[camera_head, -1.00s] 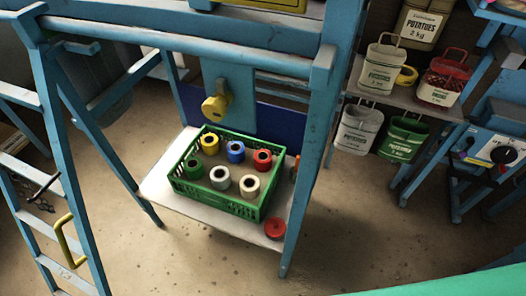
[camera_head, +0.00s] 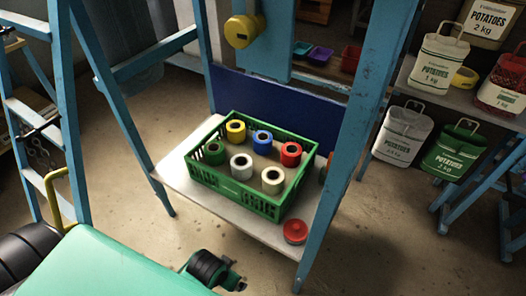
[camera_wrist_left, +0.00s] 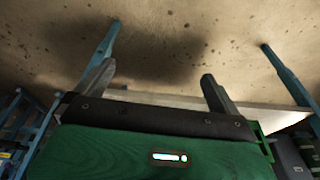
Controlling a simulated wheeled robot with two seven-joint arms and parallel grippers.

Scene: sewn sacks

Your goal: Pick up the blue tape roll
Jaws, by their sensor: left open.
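The blue tape roll (camera_head: 262,141) stands in the back row of the green crate (camera_head: 235,185), between a yellow roll (camera_head: 236,131) and a red roll (camera_head: 290,154). A dark green roll (camera_head: 213,153), a grey-white roll (camera_head: 241,166) and a cream roll (camera_head: 272,180) share the crate. My left arm's end (camera_head: 215,270) shows at the bottom of the head view, in front of and below the crate. In the left wrist view, my left gripper (camera_wrist_left: 158,73) has its two fingers wide apart with nothing between them. My right gripper is out of view.
The crate sits on a pale low shelf (camera_head: 180,177) between blue posts. A red round object (camera_head: 295,231) lies at the shelf's front right corner. A blue ladder (camera_head: 87,110) stands at left. Potato bags (camera_head: 437,65) are at right. Floor in front is open.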

